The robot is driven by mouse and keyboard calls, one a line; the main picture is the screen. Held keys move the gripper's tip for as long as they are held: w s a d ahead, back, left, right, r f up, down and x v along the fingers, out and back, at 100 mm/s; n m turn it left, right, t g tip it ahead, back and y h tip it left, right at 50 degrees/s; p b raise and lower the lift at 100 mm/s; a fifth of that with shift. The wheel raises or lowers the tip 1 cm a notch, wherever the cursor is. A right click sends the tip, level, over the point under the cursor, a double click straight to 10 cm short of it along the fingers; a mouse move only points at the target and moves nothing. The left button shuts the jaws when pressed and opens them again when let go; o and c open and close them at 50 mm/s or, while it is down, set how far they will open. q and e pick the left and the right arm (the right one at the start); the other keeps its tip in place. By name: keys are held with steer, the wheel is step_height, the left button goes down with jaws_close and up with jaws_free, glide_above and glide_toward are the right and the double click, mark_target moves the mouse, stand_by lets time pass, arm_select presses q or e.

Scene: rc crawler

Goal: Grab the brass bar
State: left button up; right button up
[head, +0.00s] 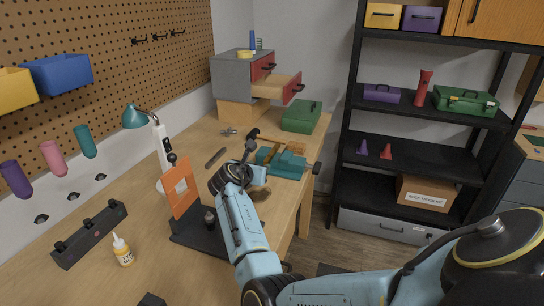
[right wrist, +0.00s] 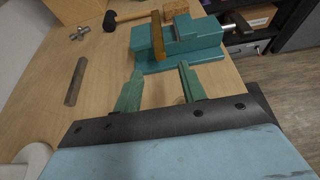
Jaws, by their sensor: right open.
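In the head view the vise (head: 284,163) sits near the table's right edge, and part of the bar (head: 259,174) shows beside my right arm's end. My right gripper (right wrist: 158,82) is open, with its two green fingers apart and nothing between them. Its fingertips point toward the vise and are short of the bar. My left gripper is not in view.
A flat grey metal bar (right wrist: 75,81) lies on the table to the left, with a hammer (right wrist: 110,20) behind it. An orange panel (head: 181,188) stands on a dark base left of my right arm. A green box (head: 301,116) sits behind the vise.

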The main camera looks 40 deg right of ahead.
mark_target(266, 161)
steer(key=shift+b+x, duration=0.3)
steer(key=shift+x, duration=0.95)
steer(key=shift+b+x, duration=0.4)
steer(key=shift+x, duration=0.8)
steer(key=shift+w+d, duration=0.15)
steer(key=shift+d, duration=0.25)
steer(key=shift+r, duration=0.1)
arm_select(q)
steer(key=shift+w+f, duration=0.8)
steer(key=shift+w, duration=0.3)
arm_select(e)
jaws_close()
